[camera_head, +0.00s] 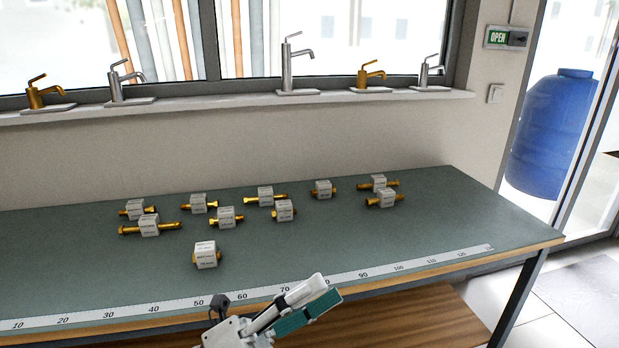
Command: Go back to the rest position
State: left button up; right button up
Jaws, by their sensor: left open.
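My left gripper (305,305) shows at the bottom centre, in front of the table's front edge. It is open, and I see nothing between its fingers. It is apart from the brass fittings with white label blocks on the table. The nearest of these fittings (206,255) sits behind and to the left of the gripper. My right gripper is not in view.
The green-topped table (420,225) has a printed ruler (330,280) along its front edge. Several labelled brass fittings (285,210) stand towards its back. A wooden shelf (410,318) lies below. Faucets (297,65) line the sill. The table's right end is clear.

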pick_arm(q)
jog(key=w+a+f+n+t+y, duration=0.2)
jog(key=a+f+n+t+y, duration=0.4)
jog(key=f+n, duration=0.6)
jog(key=w+a+f+n+t+y, duration=0.25)
jog(key=a+f+n+y, duration=0.45)
jog(key=f+n+y, duration=0.35)
jog(key=s+a+f+n+g+y, duration=0.1)
jog(key=s+a+f+n+g, duration=0.1)
jog(key=s+a+f+n, duration=0.2)
jog(key=s+a+f+n+g+y, duration=0.2)
jog(key=s+f+n, duration=0.4)
jog(key=f, duration=1.1)
jog(key=s+a+g, duration=0.1)
jog(key=s+a, duration=0.1)
jog(key=s, duration=0.2)
jog(key=shift+s+a, duration=0.25)
jog(key=shift+s, duration=0.15)
